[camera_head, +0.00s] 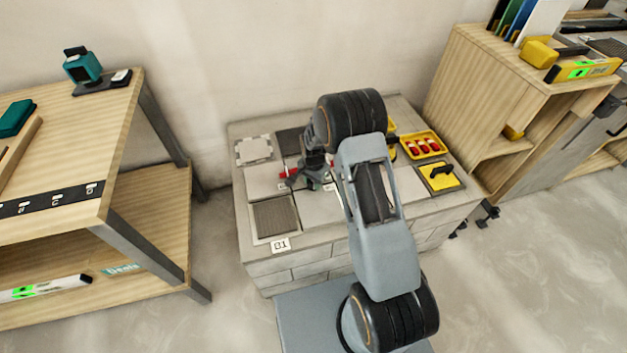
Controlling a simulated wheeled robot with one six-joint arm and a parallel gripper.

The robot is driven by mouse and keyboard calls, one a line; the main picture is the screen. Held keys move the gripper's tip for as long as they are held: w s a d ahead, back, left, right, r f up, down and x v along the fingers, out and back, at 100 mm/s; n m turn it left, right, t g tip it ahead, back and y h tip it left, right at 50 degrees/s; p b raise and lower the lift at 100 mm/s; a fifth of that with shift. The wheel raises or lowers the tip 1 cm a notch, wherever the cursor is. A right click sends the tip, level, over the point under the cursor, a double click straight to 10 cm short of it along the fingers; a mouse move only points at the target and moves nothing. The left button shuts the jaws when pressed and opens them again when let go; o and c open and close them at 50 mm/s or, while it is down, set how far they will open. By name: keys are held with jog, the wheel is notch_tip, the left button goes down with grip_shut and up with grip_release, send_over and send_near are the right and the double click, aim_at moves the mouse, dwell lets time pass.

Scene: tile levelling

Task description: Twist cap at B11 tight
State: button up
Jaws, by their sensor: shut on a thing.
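My gripper (314,183) is low over the tiles on the block plinth (256,262), near the joints between the middle tiles. It is shut, and what it grips is mostly hidden by the jaws and my arm; it appears to be a levelling cap. Small red parts (289,174) show just left of the jaws, at tile level. A label (281,245) on the plinth's front edge looks like B1. I cannot read a B11 mark, nor tell how tight the cap sits.
A yellow tray (436,153) with several red caps stands on the plinth's right side. A yellow tool with a black handle (453,183) lies in front of it. A wooden bench (118,105) is left, a wooden shelf unit (480,75) right. My arm hides the plinth's middle.

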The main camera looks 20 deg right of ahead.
jog(key=m, duration=0.3)
jog(key=shift+m, duration=2.2)
jog(key=o, duration=0.7)
jog(key=shift+a, duration=0.1)
jog(key=shift+c, duration=0.2)
jog(key=shift+o, duration=1.4)
jog(key=shift+r, duration=0.1)
notch_tip(320, 180, up, 14)
jog(key=p, duration=0.3)
jog(key=shift+p, duration=0.35)
jog(key=shift+f, duration=0.2)
